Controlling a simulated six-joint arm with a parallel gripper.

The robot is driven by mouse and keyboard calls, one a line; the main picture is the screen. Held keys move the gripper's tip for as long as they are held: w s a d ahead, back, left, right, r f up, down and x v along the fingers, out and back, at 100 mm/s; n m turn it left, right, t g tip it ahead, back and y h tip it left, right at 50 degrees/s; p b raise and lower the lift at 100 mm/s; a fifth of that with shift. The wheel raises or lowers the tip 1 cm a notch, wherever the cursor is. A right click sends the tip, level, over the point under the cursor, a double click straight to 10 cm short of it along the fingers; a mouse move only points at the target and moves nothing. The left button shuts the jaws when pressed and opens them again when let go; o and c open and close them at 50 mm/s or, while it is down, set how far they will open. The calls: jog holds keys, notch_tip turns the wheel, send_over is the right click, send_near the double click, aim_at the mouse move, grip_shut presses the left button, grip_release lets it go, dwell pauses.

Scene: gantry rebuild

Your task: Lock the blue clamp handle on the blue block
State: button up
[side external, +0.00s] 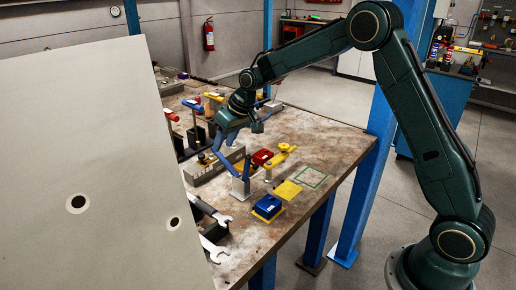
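The blue block (267,206) sits on a yellow pad near the front edge of the bench. Just left of it stands the blue clamp on a grey base (240,187). A blue bar of the clamp (227,162) slants up to the left, and a blue upright piece (246,168) rises beside it; I cannot tell for sure which one is the handle. The clamp does not lie over the block. My gripper (224,142) hangs from my wrist just above the clamp, at its upper left. Its fingers are small and partly merge with the blue parts, so contact and opening are unclear.
A red block (262,157) with a yellow clamp (281,155) lies behind. Wrenches (211,211) lie at the left. A large pale panel (95,170) hides the bench's left side.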

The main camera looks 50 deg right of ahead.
aim_at(220, 153)
jog(key=shift+x, duration=2.05)
jog(key=shift+c, duration=0.2)
grip_shut()
